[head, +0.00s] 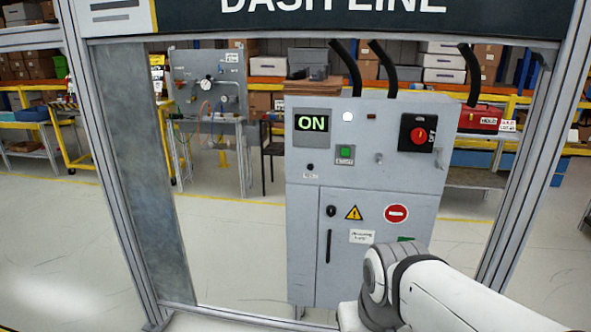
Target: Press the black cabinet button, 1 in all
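The grey cabinet (360,215) stands upright in the middle of the head view. A small round black button (310,167) sits on the lower left of its upper panel, above a small label too small to read. Above it is a display (311,123) that reads ON in green. A green button (345,150) is to the right of the black button, and a red knob on a black plate (417,135) is at the upper right. My white arm shows at the bottom right, in front of the cabinet's lower part. My gripper is out of view.
Metal frame posts (95,165) stand on both sides, with a DASH LINE sign (335,15) across the top. The cabinet's lower door has a black handle (328,246) and warning signs. Black hoses (381,66) rise from its top. Shelves and benches stand behind.

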